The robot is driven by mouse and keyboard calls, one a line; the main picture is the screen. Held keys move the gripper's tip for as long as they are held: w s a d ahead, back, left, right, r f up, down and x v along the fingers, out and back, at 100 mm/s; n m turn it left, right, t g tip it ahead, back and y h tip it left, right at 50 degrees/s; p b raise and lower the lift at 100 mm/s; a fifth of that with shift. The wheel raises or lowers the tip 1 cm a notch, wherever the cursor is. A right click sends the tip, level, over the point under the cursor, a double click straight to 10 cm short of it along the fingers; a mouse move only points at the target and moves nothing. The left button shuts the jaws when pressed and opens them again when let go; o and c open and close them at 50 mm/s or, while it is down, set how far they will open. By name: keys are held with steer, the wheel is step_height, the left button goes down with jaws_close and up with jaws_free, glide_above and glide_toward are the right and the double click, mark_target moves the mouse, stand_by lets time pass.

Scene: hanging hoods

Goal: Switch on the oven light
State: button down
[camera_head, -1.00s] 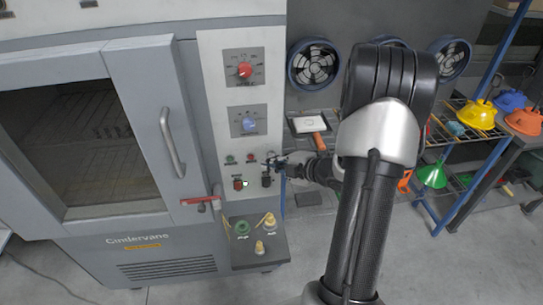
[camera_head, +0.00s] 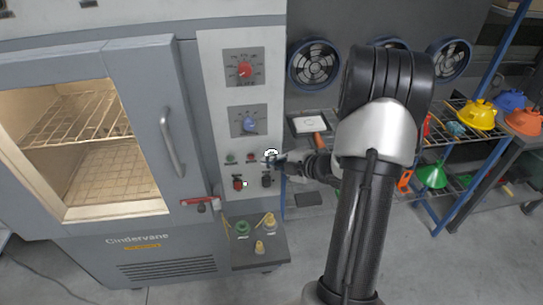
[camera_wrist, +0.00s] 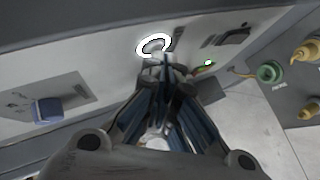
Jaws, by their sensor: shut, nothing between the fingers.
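The oven (camera_head: 150,150) stands at the left in the head view, its door shut. Its chamber behind the glass (camera_head: 85,150) is brightly lit, with wire racks showing. My gripper (camera_head: 277,160) is shut and empty at the control panel (camera_head: 212,90). A round control with a glowing white ring (camera_head: 271,153) is right at my fingertips. In the wrist view the white ring (camera_wrist: 154,45) shows just beyond my closed fingertips (camera_wrist: 160,65). I cannot tell whether the fingers touch it.
A red knob (camera_head: 245,70) and a blue knob (camera_head: 249,124) sit higher on the panel. A red rocker (camera_head: 238,184) and small buttons are lower left. Green and yellow fittings (camera_head: 243,228) sit below. Shelves with coloured hoods (camera_head: 480,114) stand at the right.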

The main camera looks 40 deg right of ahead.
steer(key=shift+s, duration=0.1)
steer(key=shift+s+a, duration=0.25)
steer(key=shift+s, duration=0.1)
steer(key=s+a, duration=0.1)
steer(key=s+a+b, duration=0.1)
steer(key=s, duration=0.1)
steer(key=s+a, duration=0.1)
steer(key=s, duration=0.1)
steer(key=shift+a, duration=0.1)
stand_by(0.4)
stand_by(0.3)
